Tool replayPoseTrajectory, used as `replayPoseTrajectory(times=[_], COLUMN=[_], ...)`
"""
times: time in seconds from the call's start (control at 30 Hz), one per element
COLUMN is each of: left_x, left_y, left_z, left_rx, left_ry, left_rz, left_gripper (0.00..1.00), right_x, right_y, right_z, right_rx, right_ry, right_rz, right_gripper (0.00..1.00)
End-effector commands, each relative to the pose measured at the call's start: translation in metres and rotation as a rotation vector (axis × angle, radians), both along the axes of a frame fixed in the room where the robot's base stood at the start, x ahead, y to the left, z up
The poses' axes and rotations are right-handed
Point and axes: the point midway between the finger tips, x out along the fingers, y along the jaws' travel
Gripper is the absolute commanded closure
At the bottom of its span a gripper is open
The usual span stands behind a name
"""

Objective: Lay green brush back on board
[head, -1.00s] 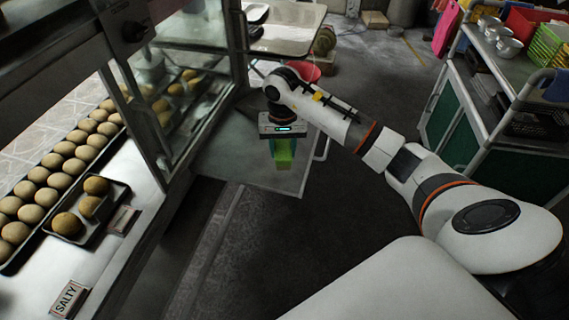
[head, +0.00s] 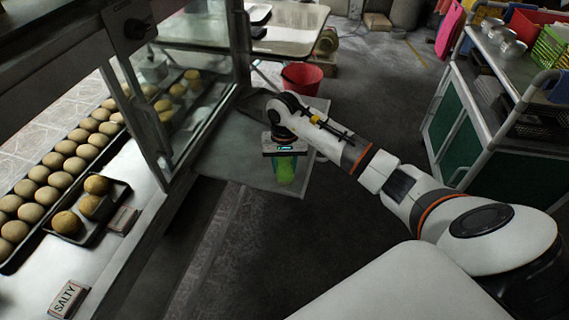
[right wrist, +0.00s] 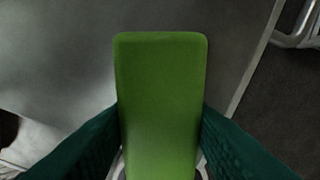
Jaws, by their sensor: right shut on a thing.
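The green brush (head: 285,171) hangs below my right gripper (head: 285,166) in the head view, over the grey board (head: 232,150). In the right wrist view the brush (right wrist: 160,95) fills the middle as a plain green block. The dark green fingers of my right gripper (right wrist: 160,150) press on it from both sides. The grey board (right wrist: 60,60) lies behind it, with its pale edge on the right. I cannot tell whether the brush touches the board. My left gripper is out of view.
A red bucket (head: 302,77) stands just behind the board. The glass case and counter with trays of buns (head: 88,148) lie to the left. A cart (head: 480,130) with bowls and baskets stands at the right. Dark floor is free between.

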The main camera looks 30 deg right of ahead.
Motion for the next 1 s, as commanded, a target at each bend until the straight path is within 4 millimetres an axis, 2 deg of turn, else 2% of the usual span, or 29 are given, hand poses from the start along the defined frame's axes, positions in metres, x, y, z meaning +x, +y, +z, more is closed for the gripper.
replayPoseTrajectory(times=[0.03, 0.17, 0.57, 0.63, 1.0], left_x=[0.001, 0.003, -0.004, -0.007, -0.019], left_y=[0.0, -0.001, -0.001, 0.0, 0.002], left_z=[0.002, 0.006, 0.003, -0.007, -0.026], left_rx=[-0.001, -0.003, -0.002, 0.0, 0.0], left_ry=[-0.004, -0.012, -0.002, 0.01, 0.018], left_rz=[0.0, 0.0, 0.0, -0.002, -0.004], left_gripper=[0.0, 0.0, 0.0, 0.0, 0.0], right_x=[0.0, 0.0, 0.0, 0.001, 0.001], right_y=[0.0, 0.0, 0.0, -0.001, -0.001], right_z=[0.0, 0.0, 0.003, 0.012, 0.093], right_rx=[-0.001, 0.0, 0.001, -0.002, -0.002], right_ry=[-0.001, 0.0, 0.001, -0.003, -0.003], right_rz=[0.0, 0.0, 0.001, 0.001, 0.001], right_gripper=[0.59, 0.39, 0.39, 0.39, 0.39])
